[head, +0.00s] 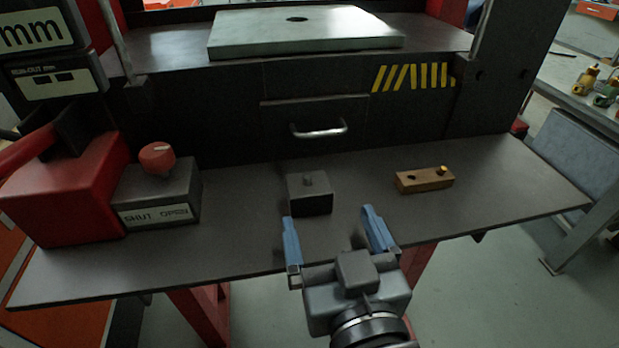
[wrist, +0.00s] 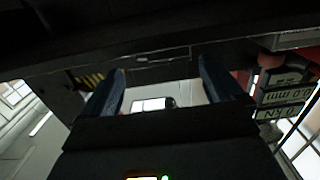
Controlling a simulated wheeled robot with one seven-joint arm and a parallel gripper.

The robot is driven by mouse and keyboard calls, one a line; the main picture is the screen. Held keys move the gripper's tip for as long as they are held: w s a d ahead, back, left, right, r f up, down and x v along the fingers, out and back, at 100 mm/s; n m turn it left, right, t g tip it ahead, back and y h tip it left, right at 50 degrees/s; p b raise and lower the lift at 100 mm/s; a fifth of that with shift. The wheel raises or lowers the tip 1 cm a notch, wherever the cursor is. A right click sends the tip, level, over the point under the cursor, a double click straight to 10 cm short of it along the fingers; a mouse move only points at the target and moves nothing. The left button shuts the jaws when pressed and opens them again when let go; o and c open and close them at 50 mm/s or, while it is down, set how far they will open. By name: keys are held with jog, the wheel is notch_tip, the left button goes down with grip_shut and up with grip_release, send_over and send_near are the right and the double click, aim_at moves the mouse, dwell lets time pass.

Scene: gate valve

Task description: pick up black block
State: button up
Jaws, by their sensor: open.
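The black block (head: 309,193) is a small dark box with a short grey knob on top. It sits on the dark shelf near the middle in the head view. My gripper (head: 329,231) is open and empty, with two blue fingers spread apart. It is in front of the block, at the near side of the shelf, and its left fingertip appears close to the block's lower left corner. In the wrist view, both fingers (wrist: 170,88) show spread apart, with nothing between them that I can make out as the block.
A brass-coloured block (head: 425,180) lies on the shelf (head: 245,232) to the right. A grey valve box with a red knob (head: 157,158) and a red box (head: 62,190) stand at left. Behind is a dark front with a drawer handle (head: 318,131). The shelf's right end is clear.

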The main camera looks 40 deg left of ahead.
aim_at(312, 197)
jog(key=x, duration=0.3)
jog(key=shift+a+r, duration=0.15)
jog(key=shift+a, duration=0.25)
jog(key=x, duration=0.2)
jog(key=p+x, duration=0.1)
jog(key=x, duration=0.2)
jog(key=shift+s+a, duration=0.25)
grip_shut()
jog(key=shift+r, duration=0.1)
